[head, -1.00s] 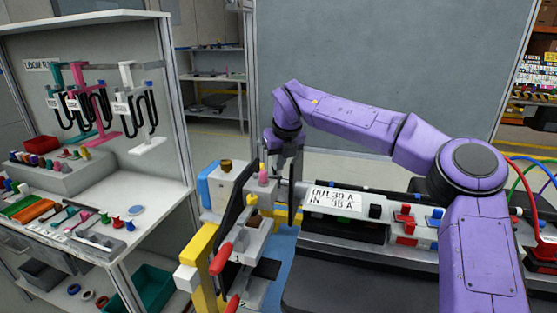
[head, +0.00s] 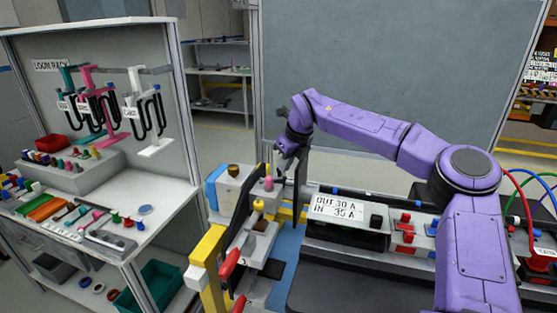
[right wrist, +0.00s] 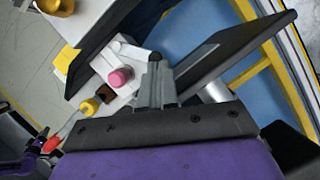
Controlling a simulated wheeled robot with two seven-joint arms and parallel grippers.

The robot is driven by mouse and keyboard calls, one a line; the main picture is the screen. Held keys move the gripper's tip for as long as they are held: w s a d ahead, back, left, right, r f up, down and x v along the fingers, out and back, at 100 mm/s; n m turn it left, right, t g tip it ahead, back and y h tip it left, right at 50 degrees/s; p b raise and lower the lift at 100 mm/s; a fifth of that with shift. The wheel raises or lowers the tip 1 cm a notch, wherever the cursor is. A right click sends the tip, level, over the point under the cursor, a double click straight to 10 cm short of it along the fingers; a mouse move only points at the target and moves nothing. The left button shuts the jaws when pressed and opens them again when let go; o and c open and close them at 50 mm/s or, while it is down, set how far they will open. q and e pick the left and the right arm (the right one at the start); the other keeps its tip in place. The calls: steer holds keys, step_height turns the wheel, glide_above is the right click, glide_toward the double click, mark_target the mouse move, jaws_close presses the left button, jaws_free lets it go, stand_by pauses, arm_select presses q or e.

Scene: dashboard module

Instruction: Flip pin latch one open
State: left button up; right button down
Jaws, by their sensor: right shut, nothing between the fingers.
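A grey and white fixture stands at centre left in the head view. It carries a pink knob (head: 268,183) and a yellow knob (head: 258,204); no label shows which is pin latch one. In the right wrist view, the pink knob (right wrist: 120,76) is just left of my fingertips, with the yellow knob (right wrist: 90,106) farther left. My right gripper (head: 284,162) is shut and empty, above and just right of the pink knob; its closed fingers (right wrist: 155,65) show in the right wrist view. I cannot tell whether it touches anything. My left gripper is not in view.
A dark upright panel (right wrist: 235,50) stands close right of the fingers. Red handles (head: 229,263) and a yellow frame (head: 208,258) are at the fixture's front. A labelled box (head: 345,222) with buttons is on the right. A loom rack (head: 90,70) stands left.

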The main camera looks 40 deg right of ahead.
steer(key=shift+w+d, duration=0.25)
steer(key=shift+w, duration=0.15)
stand_by(1.3)
steer(key=shift+f, duration=0.1)
steer(key=shift+s+a, duration=0.35)
steer(key=shift+a, duration=0.4)
